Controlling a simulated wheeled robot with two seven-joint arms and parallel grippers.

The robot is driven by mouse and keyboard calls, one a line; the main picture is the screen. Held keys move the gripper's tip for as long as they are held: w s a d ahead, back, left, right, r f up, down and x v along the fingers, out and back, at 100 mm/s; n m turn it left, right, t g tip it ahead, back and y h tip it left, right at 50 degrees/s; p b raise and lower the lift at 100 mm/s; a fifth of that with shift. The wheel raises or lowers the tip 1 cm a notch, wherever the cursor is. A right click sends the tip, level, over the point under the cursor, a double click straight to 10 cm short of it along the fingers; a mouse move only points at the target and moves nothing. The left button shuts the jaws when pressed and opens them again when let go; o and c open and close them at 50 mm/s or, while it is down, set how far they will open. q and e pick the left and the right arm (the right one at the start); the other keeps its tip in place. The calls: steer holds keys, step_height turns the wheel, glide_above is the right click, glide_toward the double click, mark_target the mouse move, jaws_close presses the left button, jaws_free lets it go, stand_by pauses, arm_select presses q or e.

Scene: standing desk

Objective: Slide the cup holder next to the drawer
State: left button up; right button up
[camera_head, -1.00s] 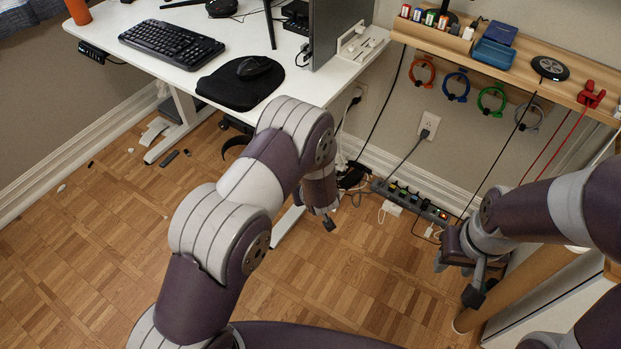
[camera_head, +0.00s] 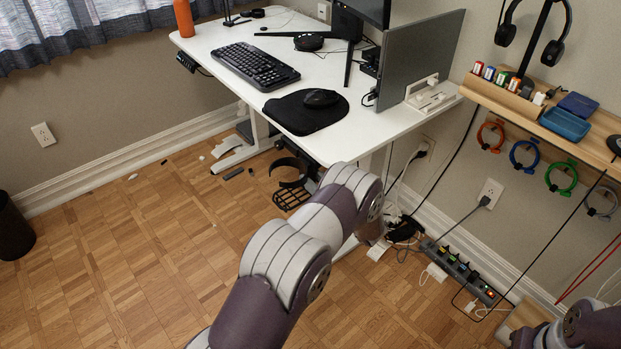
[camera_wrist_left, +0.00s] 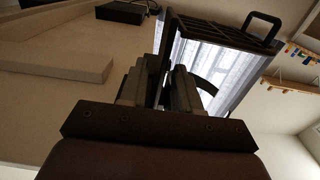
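The cup holder (camera_head: 289,170) is a black open ring with a mesh base under the desk's front edge. In the left wrist view its dark mesh and frame (camera_wrist_left: 225,30) fill the top middle. A dark shape under the desk, which looks like the drawer (camera_wrist_left: 120,12), shows at the top left there. My left gripper (camera_wrist_left: 165,75) has its fingers on either side of a thin black upright part of the cup holder and seems to pinch it. In the head view my left forearm hides this gripper.
The white desk (camera_head: 225,40) carries a keyboard (camera_head: 256,66), a mouse on a black pad (camera_head: 302,115) and monitors. A power strip (camera_head: 460,270) and cables lie on the floor by the wall. A wooden shelf (camera_head: 550,125) is at right. The floor at left is mostly clear.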

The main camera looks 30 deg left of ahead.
arm_select(q)
steer(key=shift+x, duration=0.85)
jaws_close()
stand_by(0.8)
